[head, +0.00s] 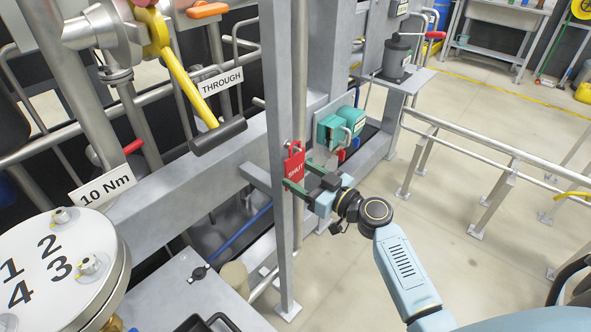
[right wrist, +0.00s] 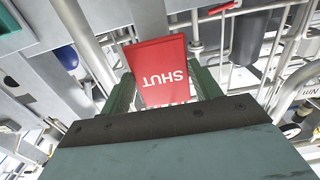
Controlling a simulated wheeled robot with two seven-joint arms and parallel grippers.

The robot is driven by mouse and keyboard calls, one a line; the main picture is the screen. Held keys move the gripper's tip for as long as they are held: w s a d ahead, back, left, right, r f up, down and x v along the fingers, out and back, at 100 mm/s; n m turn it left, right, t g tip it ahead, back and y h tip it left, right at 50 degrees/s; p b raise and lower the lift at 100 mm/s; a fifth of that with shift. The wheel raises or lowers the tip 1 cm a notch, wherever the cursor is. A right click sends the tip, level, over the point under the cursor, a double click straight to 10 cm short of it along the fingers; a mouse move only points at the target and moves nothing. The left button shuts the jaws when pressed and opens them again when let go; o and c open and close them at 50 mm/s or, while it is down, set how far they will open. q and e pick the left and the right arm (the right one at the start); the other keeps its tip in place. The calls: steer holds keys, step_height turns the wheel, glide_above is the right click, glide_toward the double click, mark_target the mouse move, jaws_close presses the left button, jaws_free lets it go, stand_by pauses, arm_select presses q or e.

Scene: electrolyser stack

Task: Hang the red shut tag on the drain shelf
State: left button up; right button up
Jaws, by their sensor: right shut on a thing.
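The red tag (head: 294,162) with white "SHUT" lettering is in front of a grey upright post in the head view. My right gripper (head: 296,175) is shut on it, with the green fingers on either side of the tag. A small metal loop shows at the tag's top; I cannot tell whether it is hooked on anything. In the right wrist view the tag (right wrist: 160,72) sits between the fingers, its lettering upside down. A grey shelf (head: 420,77) carries a dark grey canister at upper right; no label shows whether it is the drain shelf. My left gripper is out of view.
The grey post (head: 280,230) stands right beside my right gripper. Teal boxes (head: 331,131) are mounted just behind it. Metal railing (head: 490,147) crosses the right; open floor lies below.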

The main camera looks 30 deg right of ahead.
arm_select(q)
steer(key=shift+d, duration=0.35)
arm_select(e)
steer(key=shift+r, duration=0.2)
steer(key=shift+s+d+f, duration=0.1)
steer(key=shift+s+d, duration=0.05)
steer(key=shift+s, duration=0.3)
arm_select(q)
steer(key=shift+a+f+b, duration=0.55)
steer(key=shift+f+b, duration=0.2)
steer(key=shift+b, duration=0.05)
arm_select(e)
steer(key=shift+v, duration=1.3)
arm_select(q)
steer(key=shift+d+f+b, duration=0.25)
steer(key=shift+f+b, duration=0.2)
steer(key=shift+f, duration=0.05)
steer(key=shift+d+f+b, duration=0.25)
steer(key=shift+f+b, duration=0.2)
arm_select(e)
steer(key=v, duration=0.3)
steer(key=shift+s+d, duration=0.1)
steer(key=shift+s, duration=0.1)
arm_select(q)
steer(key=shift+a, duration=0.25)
